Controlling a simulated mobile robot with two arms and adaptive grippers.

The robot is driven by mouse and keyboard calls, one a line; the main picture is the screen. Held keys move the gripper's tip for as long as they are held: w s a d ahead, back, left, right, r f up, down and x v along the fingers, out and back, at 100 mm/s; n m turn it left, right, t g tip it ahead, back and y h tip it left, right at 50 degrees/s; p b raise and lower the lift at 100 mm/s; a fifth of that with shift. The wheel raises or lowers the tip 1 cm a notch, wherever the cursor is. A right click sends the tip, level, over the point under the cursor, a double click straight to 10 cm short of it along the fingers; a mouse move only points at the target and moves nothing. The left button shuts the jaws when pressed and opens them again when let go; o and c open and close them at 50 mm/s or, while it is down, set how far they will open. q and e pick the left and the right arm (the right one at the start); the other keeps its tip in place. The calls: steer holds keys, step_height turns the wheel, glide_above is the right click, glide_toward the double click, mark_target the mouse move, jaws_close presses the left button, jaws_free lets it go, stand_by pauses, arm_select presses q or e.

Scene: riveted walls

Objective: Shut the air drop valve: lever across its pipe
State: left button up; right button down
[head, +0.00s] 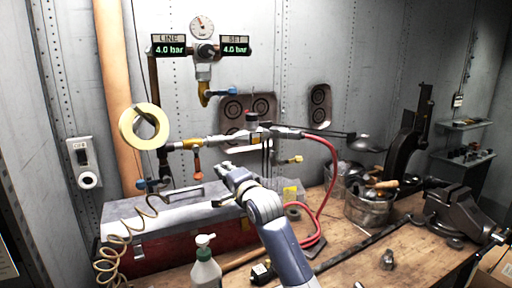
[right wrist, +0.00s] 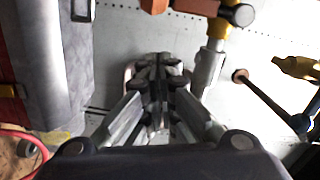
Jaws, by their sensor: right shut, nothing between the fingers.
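Air pipework runs along the riveted wall. A brass valve (head: 190,144) on the horizontal pipe has an orange lever (head: 197,165) hanging down, across that pipe. A blue lever (head: 222,91) points right from the brass fitting under the regulator. Another blue lever (head: 141,184) sits low on the dark vertical pipe. I cannot tell which is the air drop valve. My right gripper (head: 224,170) is shut and empty, below and right of the orange lever, apart from it. In the right wrist view the shut fingers (right wrist: 158,95) touch nothing visible; orange parts (right wrist: 240,14) show above. My left gripper is out of view.
A red and grey toolbox (head: 180,238) lies below on the wooden bench. A pump bottle (head: 206,270), a red hose (head: 331,180), a metal pot (head: 368,208) and a vise (head: 455,212) stand around. A coiled hose (head: 118,245) hangs at left. A yellow tape ring (head: 124,127) hangs near the pipes.

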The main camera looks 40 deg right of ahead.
steer(key=s+d+r+n+p, duration=0.2)
steer(key=d+r+n+p, duration=0.3)
steer(key=r+n, duration=0.4)
steer(key=s+a+r+m+b, duration=0.1)
steer(key=s+a+b, duration=0.1)
steer(key=s+b, duration=0.4)
steer(key=s, duration=0.4)
steer(key=shift+r, duration=0.25)
